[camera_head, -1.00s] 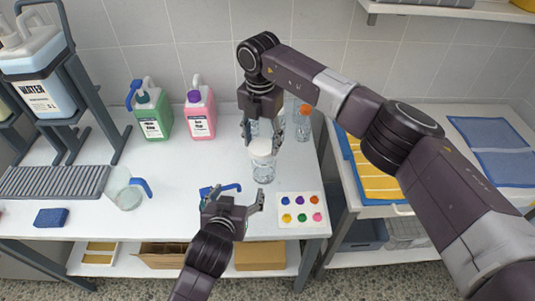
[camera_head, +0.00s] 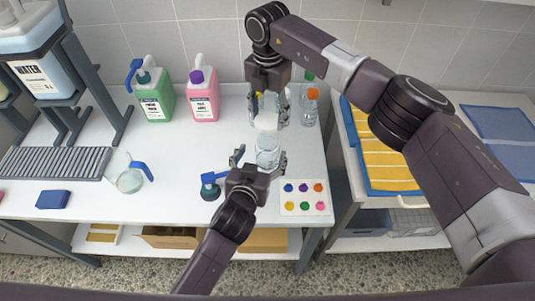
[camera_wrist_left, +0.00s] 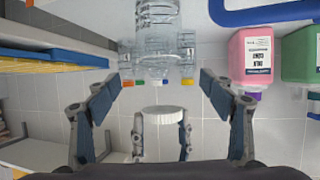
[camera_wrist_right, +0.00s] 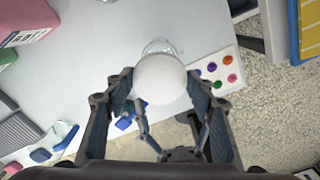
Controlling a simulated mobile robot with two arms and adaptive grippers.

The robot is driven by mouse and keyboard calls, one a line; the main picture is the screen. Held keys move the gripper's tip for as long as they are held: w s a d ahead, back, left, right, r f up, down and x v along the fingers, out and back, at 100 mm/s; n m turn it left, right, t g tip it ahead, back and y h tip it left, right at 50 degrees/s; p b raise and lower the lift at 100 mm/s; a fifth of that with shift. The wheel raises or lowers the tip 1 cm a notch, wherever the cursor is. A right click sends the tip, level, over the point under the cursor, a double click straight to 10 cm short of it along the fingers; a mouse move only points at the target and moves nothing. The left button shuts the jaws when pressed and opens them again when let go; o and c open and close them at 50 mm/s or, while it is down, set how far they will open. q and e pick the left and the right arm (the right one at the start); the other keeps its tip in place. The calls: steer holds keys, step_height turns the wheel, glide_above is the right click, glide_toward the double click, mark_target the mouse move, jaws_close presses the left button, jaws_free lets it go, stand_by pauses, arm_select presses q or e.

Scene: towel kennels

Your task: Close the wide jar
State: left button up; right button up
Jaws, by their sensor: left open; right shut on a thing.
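The wide jar (camera_head: 268,154) is clear glass and stands upright on the white table, left of and behind the colour-dot card. A white lid (camera_head: 266,122) is above its mouth; in the left wrist view a gap shows between the lid (camera_wrist_left: 163,111) and the jar (camera_wrist_left: 157,35). My right gripper (camera_head: 268,108) comes from above and is shut on the lid. In the right wrist view the lid (camera_wrist_right: 160,79) hides most of the jar. My left gripper (camera_head: 260,160) is open at the front of the jar, with a fingertip on each side of it.
Clear jars with coloured lids (camera_head: 310,107) stand close behind. Green (camera_head: 157,99) and pink (camera_head: 204,97) jugs stand at back left.

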arm_select(q)
glide_toward(270, 146)
steer(key=x, duration=0.5)
steer(key=shift+w+f, duration=0.1)
steer(key=shift+w, duration=0.25)
steer(key=shift+c, duration=0.7)
steer(key=c, duration=1.7)
steer(key=shift+o, duration=0.2)
arm_select(e)
steer(key=shift+f, duration=2.5)
steer(key=shift+f, duration=0.85)
steer(key=shift+f, duration=0.55)
